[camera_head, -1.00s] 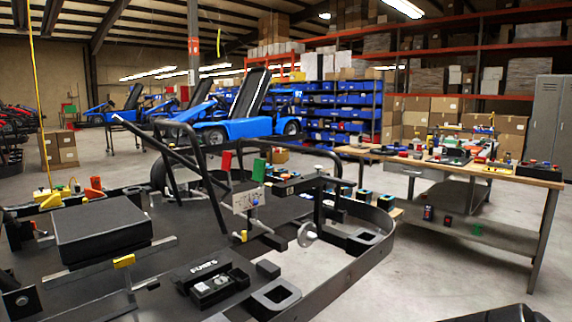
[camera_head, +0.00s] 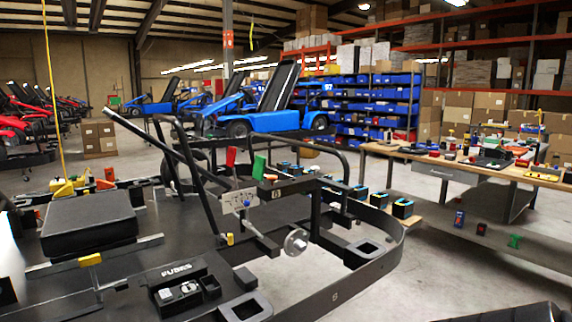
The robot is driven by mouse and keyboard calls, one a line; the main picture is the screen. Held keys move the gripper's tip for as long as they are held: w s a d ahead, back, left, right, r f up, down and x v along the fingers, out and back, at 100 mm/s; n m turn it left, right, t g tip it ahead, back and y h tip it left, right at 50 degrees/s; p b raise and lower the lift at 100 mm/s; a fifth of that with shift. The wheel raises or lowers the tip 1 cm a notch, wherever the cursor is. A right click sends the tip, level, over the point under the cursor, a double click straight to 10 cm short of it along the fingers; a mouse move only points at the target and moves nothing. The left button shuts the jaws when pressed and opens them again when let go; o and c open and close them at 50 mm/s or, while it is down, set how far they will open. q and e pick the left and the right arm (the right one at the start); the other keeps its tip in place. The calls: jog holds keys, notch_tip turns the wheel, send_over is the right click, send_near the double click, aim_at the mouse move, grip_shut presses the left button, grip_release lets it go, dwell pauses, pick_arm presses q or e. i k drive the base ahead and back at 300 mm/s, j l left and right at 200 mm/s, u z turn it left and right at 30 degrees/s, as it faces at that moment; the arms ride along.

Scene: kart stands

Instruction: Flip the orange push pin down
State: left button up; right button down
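A small orange piece (camera_head: 105,184) stands at the far left of the black kart frame (camera_head: 330,292), beside a yellow piece (camera_head: 65,188). It is too small for me to tell whether it is the orange push pin or which way it is flipped. A red upright flap (camera_head: 231,157) and a green upright flap (camera_head: 259,167) stand near a metal plate (camera_head: 238,200) in the middle of the frame. Neither of my grippers shows in view.
A black padded box (camera_head: 90,222) and a fuse box (camera_head: 180,284) sit on the kart's floor. A wooden workbench (camera_head: 480,170) with several small parts stands at the right. A blue kart (camera_head: 270,121) stands behind.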

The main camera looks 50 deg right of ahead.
aim_at(272, 178)
jog(key=k+l, duration=0.15)
jog(key=l, duration=0.25)
jog(key=k+l, duration=0.15)
jog(key=l, duration=0.25)
jog(key=k+l, duration=0.1)
jog(key=l, duration=0.3)
jog(key=k+l, duration=0.15)
jog(key=l, duration=0.25)
